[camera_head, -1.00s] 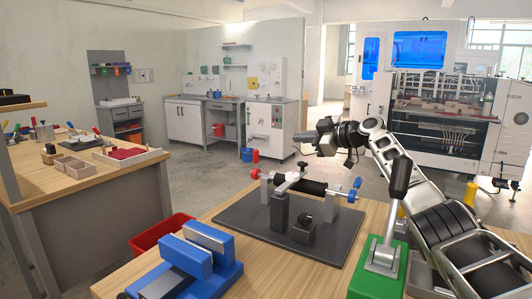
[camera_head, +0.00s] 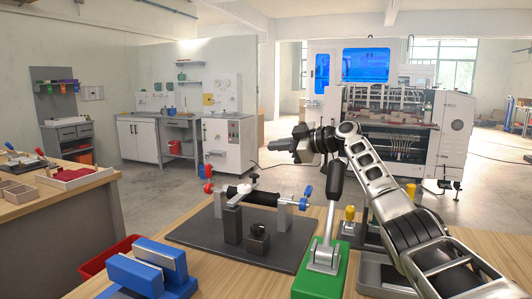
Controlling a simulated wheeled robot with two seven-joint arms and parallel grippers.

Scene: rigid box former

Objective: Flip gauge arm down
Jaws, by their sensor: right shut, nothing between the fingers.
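A fixture with a black roller (camera_head: 252,196), red and blue end knobs and grey posts stands on a dark plate (camera_head: 195,235) on the wooden table. A green base (camera_head: 318,278) to its right carries a lever with a black handle (camera_head: 335,181), which stands upright. I cannot tell for sure which part is the gauge arm. My right gripper (camera_head: 275,144) points left in the air, above the fixture in the picture. It is shut and empty, apart from the fixture and the handle. My left gripper is out of view.
A blue block fixture (camera_head: 150,266) sits at the table's front left, with a red bin (camera_head: 100,262) beside the table. A yellow-topped post (camera_head: 349,214) stands right of the green base. A side bench (camera_head: 60,207) is at far left. A large machine (camera_head: 400,120) stands behind.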

